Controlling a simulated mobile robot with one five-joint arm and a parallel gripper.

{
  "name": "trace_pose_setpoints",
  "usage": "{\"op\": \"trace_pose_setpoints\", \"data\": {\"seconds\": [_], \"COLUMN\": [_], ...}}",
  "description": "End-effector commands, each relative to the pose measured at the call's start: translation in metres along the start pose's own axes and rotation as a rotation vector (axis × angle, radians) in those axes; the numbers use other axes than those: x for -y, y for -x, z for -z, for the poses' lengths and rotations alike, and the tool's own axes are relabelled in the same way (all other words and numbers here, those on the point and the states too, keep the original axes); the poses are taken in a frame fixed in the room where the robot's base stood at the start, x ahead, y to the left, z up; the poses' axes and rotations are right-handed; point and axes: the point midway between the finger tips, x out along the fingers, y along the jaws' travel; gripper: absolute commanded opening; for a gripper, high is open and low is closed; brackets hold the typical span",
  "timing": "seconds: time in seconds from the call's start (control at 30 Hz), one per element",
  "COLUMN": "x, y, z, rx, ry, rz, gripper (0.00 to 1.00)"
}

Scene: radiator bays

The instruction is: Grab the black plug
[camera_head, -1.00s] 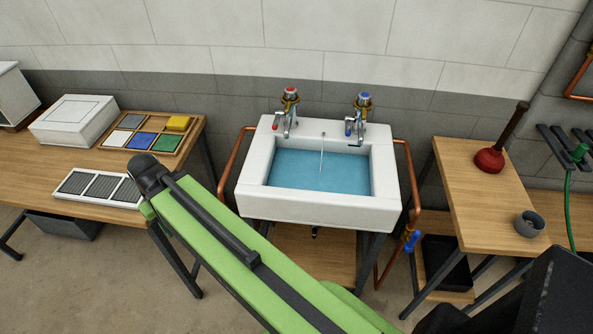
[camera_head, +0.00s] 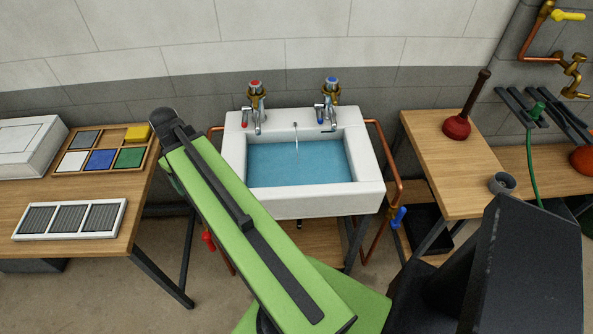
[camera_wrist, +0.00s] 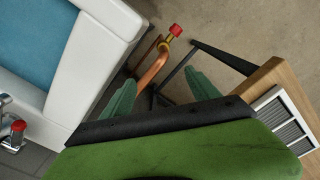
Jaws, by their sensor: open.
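I cannot make out the black plug in any view. The white sink (camera_head: 300,203) holds blue water (camera_head: 298,165), and a thin chain (camera_head: 296,137) hangs from its back rim into the water. Whatever is at the chain's lower end is hidden. My gripper (camera_wrist: 160,92) shows in the wrist view as two green fingers, spread apart with nothing between them. It is beside the sink, which is at the left of that view (camera_wrist: 92,60), over the gap towards the wooden table.
The left table (camera_head: 95,225) holds a vent grille (camera_head: 70,219), a tray of coloured tiles (camera_head: 104,151) and a white box (camera_head: 25,150). Two taps stand behind the basin. Copper pipes (camera_head: 390,150) run beside the sink. The right table (camera_head: 430,160) holds a plunger (camera_head: 457,127) and grey cup (camera_head: 502,183).

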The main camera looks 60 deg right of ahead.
Motion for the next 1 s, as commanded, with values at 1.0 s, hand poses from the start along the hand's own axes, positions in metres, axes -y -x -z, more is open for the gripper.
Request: {"op": "trace_pose_setpoints", "data": {"seconds": [1.0], "x": [-0.314], "y": [-0.019], "z": [-0.186], "rx": [0.000], "ry": [-0.065], "rz": [0.000], "gripper": [0.70]}}
